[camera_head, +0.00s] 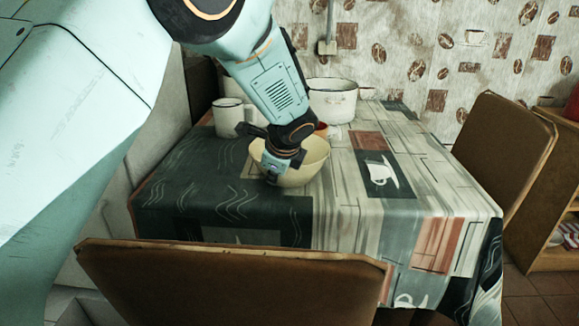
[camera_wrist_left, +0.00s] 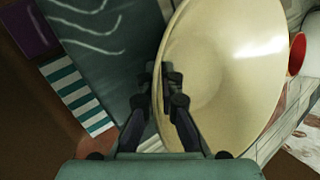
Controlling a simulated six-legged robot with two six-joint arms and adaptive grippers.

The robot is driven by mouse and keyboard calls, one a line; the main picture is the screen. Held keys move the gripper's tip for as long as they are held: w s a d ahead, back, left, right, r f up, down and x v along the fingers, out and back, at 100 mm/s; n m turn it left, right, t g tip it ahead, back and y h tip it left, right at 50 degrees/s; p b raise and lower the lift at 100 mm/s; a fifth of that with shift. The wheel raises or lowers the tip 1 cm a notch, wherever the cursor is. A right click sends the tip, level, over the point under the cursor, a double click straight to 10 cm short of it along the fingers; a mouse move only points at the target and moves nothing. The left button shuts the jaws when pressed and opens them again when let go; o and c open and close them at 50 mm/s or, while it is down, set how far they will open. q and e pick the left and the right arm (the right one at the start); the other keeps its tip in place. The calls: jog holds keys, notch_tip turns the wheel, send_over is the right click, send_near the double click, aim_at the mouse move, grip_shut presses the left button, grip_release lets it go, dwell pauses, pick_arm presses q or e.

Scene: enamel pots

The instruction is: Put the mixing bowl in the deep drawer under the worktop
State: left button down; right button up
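The cream mixing bowl (camera_head: 312,160) stands on the patterned cloth of the table, near its left side. My left gripper (camera_head: 271,174) reaches down to the bowl's near left rim. In the left wrist view, the fingers (camera_wrist_left: 159,75) lie on either side of the rim of the bowl (camera_wrist_left: 225,75), one inside and one outside, closed onto its wall. The bowl's far left part is hidden behind my arm in the head view. My right gripper is not in view. No deep drawer or worktop can be made out.
Behind the bowl stand a white enamel pot (camera_head: 333,101), a white mug (camera_head: 228,117) and a small orange-red cup (camera_head: 321,130). Brown chairs stand at the near side (camera_head: 230,285) and right side (camera_head: 505,150) of the table (camera_head: 350,215). The table's right half is clear.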

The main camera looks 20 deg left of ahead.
pick_arm(q)
jog(key=shift+w+r, duration=0.1)
jog(key=shift+r, duration=0.15)
notch_tip(320, 180, up, 10)
jog(key=p, duration=0.5)
jog(key=shift+f, duration=0.1)
dwell(0.4)
